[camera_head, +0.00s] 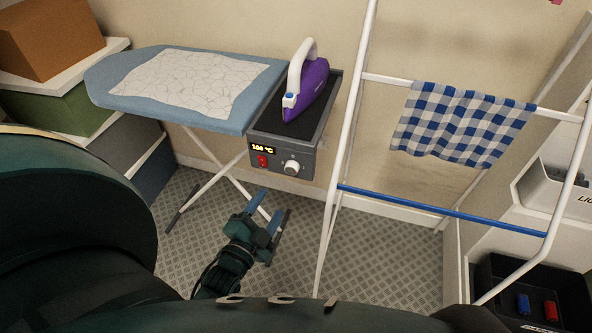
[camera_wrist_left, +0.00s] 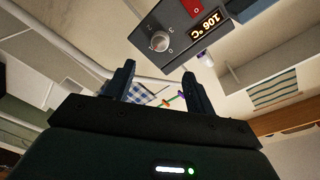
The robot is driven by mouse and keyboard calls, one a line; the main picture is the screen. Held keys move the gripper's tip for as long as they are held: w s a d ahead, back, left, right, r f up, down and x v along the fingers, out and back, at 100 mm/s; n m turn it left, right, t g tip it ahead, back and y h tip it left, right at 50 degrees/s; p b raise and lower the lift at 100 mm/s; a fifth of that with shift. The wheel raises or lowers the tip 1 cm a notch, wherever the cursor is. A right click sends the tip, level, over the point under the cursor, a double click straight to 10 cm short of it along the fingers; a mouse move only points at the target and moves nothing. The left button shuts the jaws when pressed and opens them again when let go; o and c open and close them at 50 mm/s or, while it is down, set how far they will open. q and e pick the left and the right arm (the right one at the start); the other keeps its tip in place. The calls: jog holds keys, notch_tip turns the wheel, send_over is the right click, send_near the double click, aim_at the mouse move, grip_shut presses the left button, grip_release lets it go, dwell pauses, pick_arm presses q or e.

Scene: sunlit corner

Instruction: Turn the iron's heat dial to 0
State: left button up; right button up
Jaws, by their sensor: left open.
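The purple iron (camera_head: 307,88) with a white handle rests on a dark station at the right end of the ironing board. The station's grey front panel (camera_head: 272,150) carries the white round heat dial (camera_head: 291,168), a red switch (camera_head: 262,161) and a lit display (camera_head: 262,149). In the left wrist view the dial (camera_wrist_left: 160,41) appears upside down with small marks around it, and the display (camera_wrist_left: 206,23) reads about 106 °C. The dial's exact setting is too small to tell. My left gripper (camera_head: 272,207) is open and empty, below and apart from the panel. My right gripper is out of view.
The blue ironing board (camera_head: 120,88) bears a white patterned cloth (camera_head: 195,80). A white rack (camera_head: 345,130) with a blue bar and a checked towel (camera_head: 465,122) stands close right of the station. Boxes (camera_head: 60,105) are stacked at left. A black bin (camera_head: 500,275) is lower right.

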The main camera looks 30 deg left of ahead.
aim_at(291, 171)
pick_arm(q)
jog(key=w, duration=0.3)
jog(key=w+a, duration=0.1)
jog(key=w, duration=0.6)
jog(key=shift+w+a, duration=0.15)
jog(key=shift+w, duration=0.65)
jog(key=c, duration=1)
jog(key=shift+o, duration=0.2)
